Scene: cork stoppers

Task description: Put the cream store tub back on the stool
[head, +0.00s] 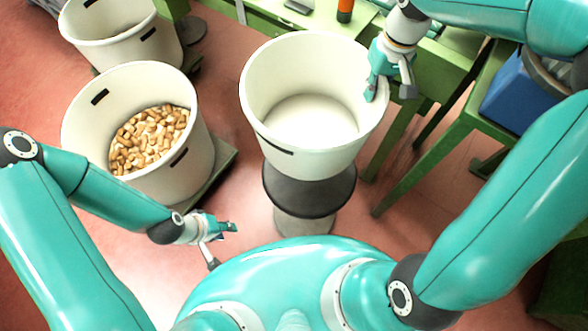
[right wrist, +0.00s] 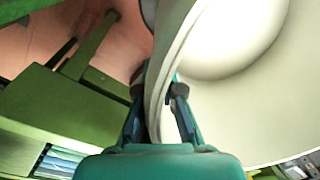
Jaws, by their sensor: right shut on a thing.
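The cream tub (head: 310,150) is empty and looks upright in the middle of the head view. My right gripper (head: 388,90) is shut on its rim at the right side. In the right wrist view the tub's wall (right wrist: 165,85) runs between the two fingers of my right gripper (right wrist: 158,100). The stool (head: 310,190), with a dark round seat on a pale base, is below the tub; whether the tub touches the seat I cannot tell. My left gripper (head: 222,243) is empty, left of the stool and low, with its fingers apart.
A cream tub of corks (head: 80,140) stands on a green base at the left. Another cream tub (head: 110,45) is behind it. Green tables (head: 445,75) and a blue bin (head: 515,95) are at the right. Red floor (head: 240,195) shows left of the stool.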

